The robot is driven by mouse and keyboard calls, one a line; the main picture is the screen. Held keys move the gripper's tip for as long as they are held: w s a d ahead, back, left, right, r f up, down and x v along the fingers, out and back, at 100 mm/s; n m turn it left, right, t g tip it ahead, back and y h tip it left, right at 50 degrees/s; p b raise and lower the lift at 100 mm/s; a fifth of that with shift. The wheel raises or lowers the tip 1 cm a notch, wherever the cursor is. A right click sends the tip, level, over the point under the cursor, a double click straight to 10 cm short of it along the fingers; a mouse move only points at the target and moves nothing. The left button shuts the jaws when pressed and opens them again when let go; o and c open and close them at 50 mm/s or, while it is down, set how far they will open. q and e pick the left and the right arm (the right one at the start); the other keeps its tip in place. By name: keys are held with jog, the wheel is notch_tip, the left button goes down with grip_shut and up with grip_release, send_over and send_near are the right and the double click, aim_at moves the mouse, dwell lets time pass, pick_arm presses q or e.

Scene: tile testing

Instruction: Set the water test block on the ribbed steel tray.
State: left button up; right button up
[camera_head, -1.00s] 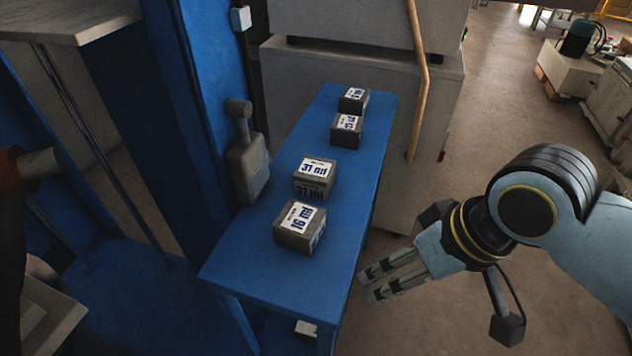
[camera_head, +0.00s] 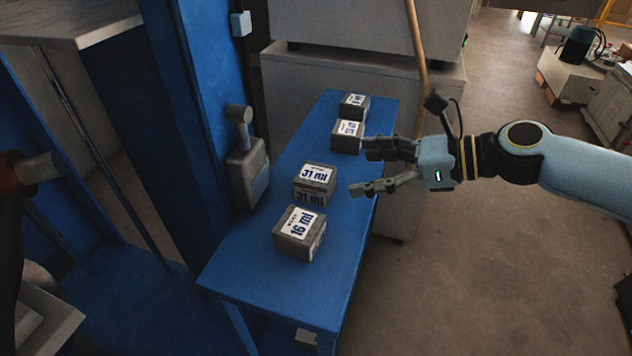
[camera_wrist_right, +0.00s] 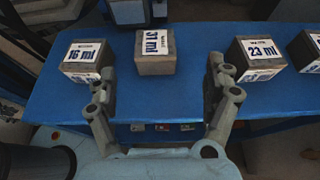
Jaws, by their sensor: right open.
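Several grey blocks with white labels stand in a row on the blue table. The nearest block reads 16 ml (camera_head: 300,234), then comes a block reading 31 ml (camera_head: 315,181), which also shows in the right wrist view (camera_wrist_right: 155,65). A block reading 23 ml (camera_wrist_right: 257,60) and a far block (camera_head: 354,106) follow. I cannot tell which is the water test block. My right gripper (camera_head: 360,169) is open and empty at the table's right side, its fingers pointing toward the 31 ml block. In the wrist view that block lies ahead between the fingers. I cannot make out the ribbed steel tray.
The blue table (camera_head: 245,275) stands beside a blue machine column (camera_head: 208,110) with a grey fitting (camera_head: 247,170) at its left edge. Grey cabinets (camera_head: 335,75) and a tan pole (camera_head: 416,70) stand behind. The floor to the right is open.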

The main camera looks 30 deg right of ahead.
aim_at(319, 174)
jog(key=x, duration=0.4)
jog(key=b+x, duration=0.1)
jog(key=x, duration=0.4)
jog(key=shift+a+f+b, duration=0.15)
jog(key=shift+a+b, duration=0.15)
jog(key=shift+a, duration=0.15)
jog(key=shift+s, duration=0.1)
jog(key=c, duration=1.5)
jog(key=shift+c, duration=1.1)
